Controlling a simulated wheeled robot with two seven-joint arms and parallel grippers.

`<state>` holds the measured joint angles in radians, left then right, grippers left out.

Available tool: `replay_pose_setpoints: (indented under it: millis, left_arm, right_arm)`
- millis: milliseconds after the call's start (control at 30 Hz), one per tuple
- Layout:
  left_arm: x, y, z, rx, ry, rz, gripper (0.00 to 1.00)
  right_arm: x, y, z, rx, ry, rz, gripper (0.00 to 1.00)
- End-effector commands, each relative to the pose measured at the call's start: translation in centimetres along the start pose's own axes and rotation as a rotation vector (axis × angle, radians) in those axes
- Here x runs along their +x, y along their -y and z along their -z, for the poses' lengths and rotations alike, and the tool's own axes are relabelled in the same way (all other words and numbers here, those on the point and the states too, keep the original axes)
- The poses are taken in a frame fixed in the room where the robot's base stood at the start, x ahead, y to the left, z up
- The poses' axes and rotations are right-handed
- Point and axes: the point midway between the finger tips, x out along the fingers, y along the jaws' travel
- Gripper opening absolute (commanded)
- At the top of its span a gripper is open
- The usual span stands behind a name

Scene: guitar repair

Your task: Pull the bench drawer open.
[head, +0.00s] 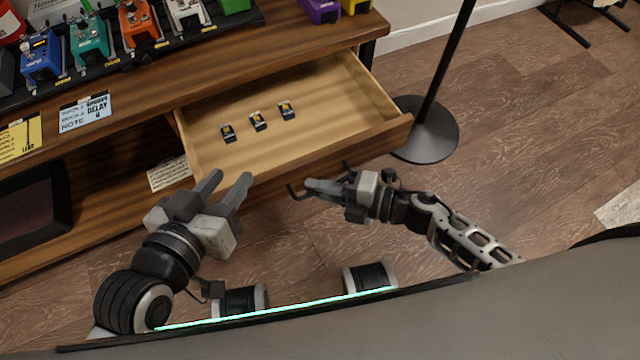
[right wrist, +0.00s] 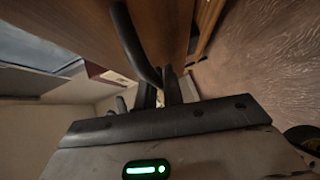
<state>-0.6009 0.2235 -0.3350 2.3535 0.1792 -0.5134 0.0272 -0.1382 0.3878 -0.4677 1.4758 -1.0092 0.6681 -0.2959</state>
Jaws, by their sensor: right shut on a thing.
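The bench drawer (head: 290,120) is pulled out of the wooden bench, its inside open to view. Its dark bar handle (head: 295,193) is on the drawer front, and its curved bar also shows in the right wrist view (right wrist: 134,45). My right gripper (head: 312,187) is shut on the handle in front of the drawer, and its fingers also show in the right wrist view (right wrist: 165,88). My fingers hide the middle of the handle. My left gripper (head: 228,180) is open and empty, its fingertips near the drawer's front left corner.
Three small dark-and-yellow items (head: 258,121) lie in the drawer. Several coloured pedals (head: 90,42) stand on the bench top. A stand with a round black base (head: 428,140) is close to the drawer's right side. The wooden floor (head: 530,150) further right is clear.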

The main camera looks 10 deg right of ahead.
Motion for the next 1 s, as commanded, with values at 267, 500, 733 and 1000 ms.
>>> replay_pose_setpoints:
  millis: [267,500,733,1000]
  left_arm:
    - [0.1,0.1,0.4,0.003,-0.010,0.001,0.36]
    - [0.1,0.1,0.4,0.003,-0.010,0.001,0.36]
    - [0.0,0.0,0.7,0.003,-0.005,0.002,0.36]
    - [0.1,0.4,-0.4,-0.005,0.058,0.018,0.36]
  right_arm:
    - [-0.1,0.0,-0.2,-0.001,0.004,0.001,0.30]
    - [-0.1,0.0,-0.1,0.000,0.002,0.001,0.30]
    - [-2.1,0.0,-0.1,0.001,0.004,0.004,0.30]
    - [-8.5,-0.1,-0.1,0.000,0.003,0.006,0.30]
